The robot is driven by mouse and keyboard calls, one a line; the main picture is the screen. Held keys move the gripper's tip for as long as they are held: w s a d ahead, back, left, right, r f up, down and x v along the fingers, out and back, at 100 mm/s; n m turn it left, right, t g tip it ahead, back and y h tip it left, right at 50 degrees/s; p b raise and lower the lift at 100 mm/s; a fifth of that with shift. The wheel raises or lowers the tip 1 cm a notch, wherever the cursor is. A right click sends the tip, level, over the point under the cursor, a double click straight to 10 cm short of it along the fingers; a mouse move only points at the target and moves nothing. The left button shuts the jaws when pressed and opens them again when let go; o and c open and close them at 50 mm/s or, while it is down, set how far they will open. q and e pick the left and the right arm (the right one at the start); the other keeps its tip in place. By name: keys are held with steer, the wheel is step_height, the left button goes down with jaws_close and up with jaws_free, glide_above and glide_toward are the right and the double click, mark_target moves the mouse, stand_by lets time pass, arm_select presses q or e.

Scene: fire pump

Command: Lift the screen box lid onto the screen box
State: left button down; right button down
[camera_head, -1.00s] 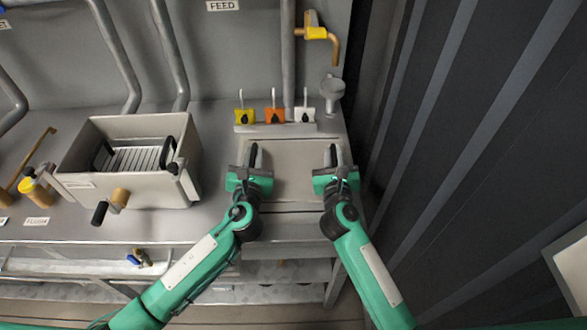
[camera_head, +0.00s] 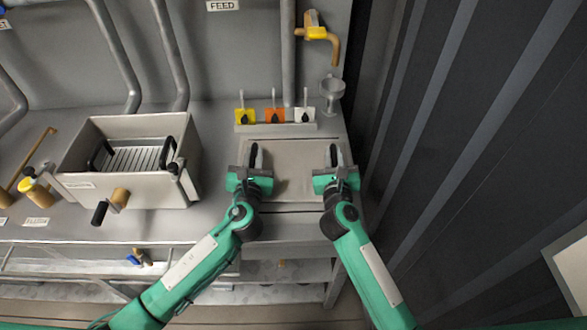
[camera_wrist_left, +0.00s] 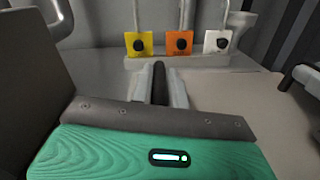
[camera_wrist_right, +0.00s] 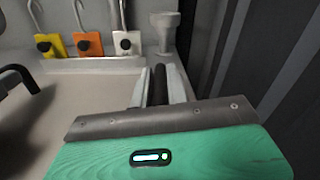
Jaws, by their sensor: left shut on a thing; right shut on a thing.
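The screen box lid (camera_head: 293,180) is a flat grey panel with a black handle at each side, on the right part of the bench. It looks level; I cannot tell whether it touches the bench. My left gripper (camera_head: 255,160) is shut on the left handle. My right gripper (camera_head: 336,160) is shut on the right handle. The wrist views show a dark handle bar between the left fingers (camera_wrist_left: 160,85) and between the right fingers (camera_wrist_right: 159,88). The screen box (camera_head: 155,193) is an open grey box at the left, with a slotted screen inside. Its top is uncovered.
Yellow (camera_head: 245,116), orange (camera_head: 275,115) and white (camera_head: 304,115) tagged levers stand on a ledge behind the lid. A grey funnel-like fitting (camera_head: 332,90) is at the back right corner. A dark ribbed wall (camera_head: 450,150) is close on the right. Vertical pipes (camera_head: 172,60) rise behind the screen box.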

arm_select(q)
steer(key=shift+w+a+r, duration=0.1)
steer(key=shift+r, duration=0.15)
arm_select(e)
steer(key=shift+w+d+r, duration=0.1)
steer(key=shift+r, duration=0.15)
